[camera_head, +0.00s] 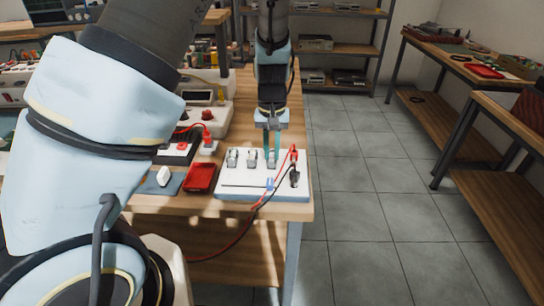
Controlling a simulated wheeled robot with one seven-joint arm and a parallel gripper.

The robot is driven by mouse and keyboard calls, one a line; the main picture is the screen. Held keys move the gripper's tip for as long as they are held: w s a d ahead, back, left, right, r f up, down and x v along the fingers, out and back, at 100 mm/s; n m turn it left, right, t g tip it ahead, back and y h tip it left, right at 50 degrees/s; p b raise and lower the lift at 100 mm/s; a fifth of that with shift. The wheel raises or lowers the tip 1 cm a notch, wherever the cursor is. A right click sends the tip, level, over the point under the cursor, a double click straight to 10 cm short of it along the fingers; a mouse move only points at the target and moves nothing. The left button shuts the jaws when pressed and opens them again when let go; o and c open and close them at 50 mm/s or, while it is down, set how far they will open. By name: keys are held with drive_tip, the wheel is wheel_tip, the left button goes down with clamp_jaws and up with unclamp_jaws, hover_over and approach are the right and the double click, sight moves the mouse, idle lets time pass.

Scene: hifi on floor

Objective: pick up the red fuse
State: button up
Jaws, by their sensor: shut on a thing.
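My gripper (272,150) points down with its teal fingers close together over the white board (240,194). The fingertips are at the row of metal clips, near its right middle part. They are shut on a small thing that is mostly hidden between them. It is likely the red fuse, but its colour and shape do not show clearly. I cannot tell whether it still touches the board. Grey metal clips (232,158) stand to the left of the fingers. A small blue piece (270,184) lies on the front of the board.
A red plug with a red lead (293,154) and a black clip (294,178) are close right of the fingers. A red tray (200,178) and a white block (164,175) on a dark mat lie left. Instruments stand behind. The floor (360,215) to the right is clear.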

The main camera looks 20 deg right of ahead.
sight(272, 155)
clamp_jaws()
wheel_tip(272, 155, up, 10)
drive_tip(key=b, duration=0.1)
idle(0.5)
drive_tip(key=shift+o, duration=0.5)
unclamp_jaws()
clamp_jaws()
drive_tip(key=shift+r, duration=0.1)
